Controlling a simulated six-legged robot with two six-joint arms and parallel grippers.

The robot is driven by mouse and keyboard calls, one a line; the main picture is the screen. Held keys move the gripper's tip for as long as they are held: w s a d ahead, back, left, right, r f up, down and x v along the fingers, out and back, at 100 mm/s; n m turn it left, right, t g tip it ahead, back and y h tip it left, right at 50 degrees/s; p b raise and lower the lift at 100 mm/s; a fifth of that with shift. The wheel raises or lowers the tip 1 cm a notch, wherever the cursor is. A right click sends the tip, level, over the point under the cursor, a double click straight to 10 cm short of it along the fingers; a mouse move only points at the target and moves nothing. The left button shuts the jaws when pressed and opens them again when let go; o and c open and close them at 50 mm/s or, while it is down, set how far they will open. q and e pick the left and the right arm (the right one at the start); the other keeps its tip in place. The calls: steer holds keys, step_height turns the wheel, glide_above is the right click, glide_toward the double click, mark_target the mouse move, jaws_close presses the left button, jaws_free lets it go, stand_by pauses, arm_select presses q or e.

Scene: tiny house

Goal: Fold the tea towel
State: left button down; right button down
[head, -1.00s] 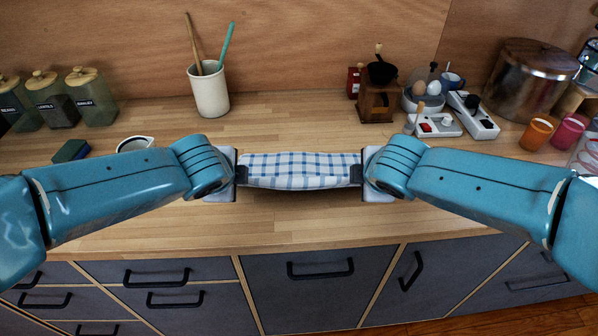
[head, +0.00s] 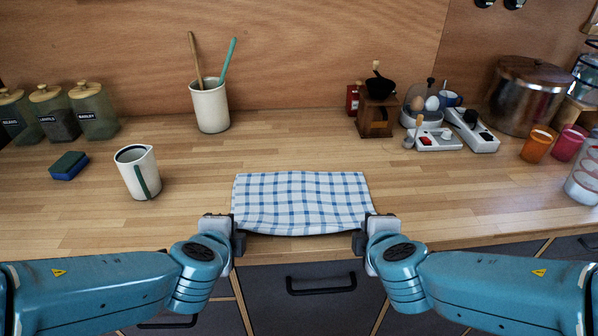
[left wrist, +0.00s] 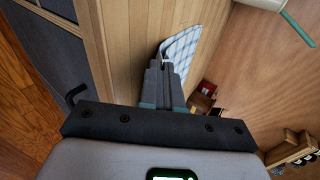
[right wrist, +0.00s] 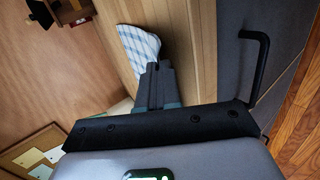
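The blue-and-white checked tea towel (head: 300,200) lies spread on the wooden counter near its front edge. Its near edge sags slightly between my grippers, with a dark shadow under it. My left gripper (head: 238,236) is at the near left corner and my right gripper (head: 362,240) at the near right corner. In the left wrist view the fingers (left wrist: 163,76) are together, with the towel (left wrist: 182,48) at their tips. The right wrist view shows the same for the right fingers (right wrist: 155,74) and towel (right wrist: 138,46). The pinched corners are mostly hidden by the fingers.
A white jug (head: 138,172) and a blue-green sponge (head: 69,166) stand left of the towel. A utensil pot (head: 210,106) is behind it. A coffee grinder (head: 377,112), power strip (head: 472,131) and orange cup (head: 537,143) are at the right. The counter around the towel is clear.

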arm_select(q)
steer(key=shift+d, duration=0.1)
steer(key=c, duration=1)
jaws_free()
steer(key=shift+w+f, duration=0.1)
steer(key=shift+w, duration=0.05)
arm_select(e)
steer(key=c, duration=1)
jaws_free()
steer(key=shift+w+f, duration=0.1)
steer(key=shift+w, duration=0.05)
arm_select(q)
steer(key=shift+r, duration=0.2)
arm_select(e)
steer(key=shift+r, duration=0.2)
arm_select(q)
steer(key=s+r, duration=0.6)
steer(key=r, duration=0.2)
steer(key=shift+r, duration=0.35)
arm_select(e)
steer(key=s+r, duration=0.6)
steer(key=r, duration=0.2)
steer(key=shift+r, duration=0.35)
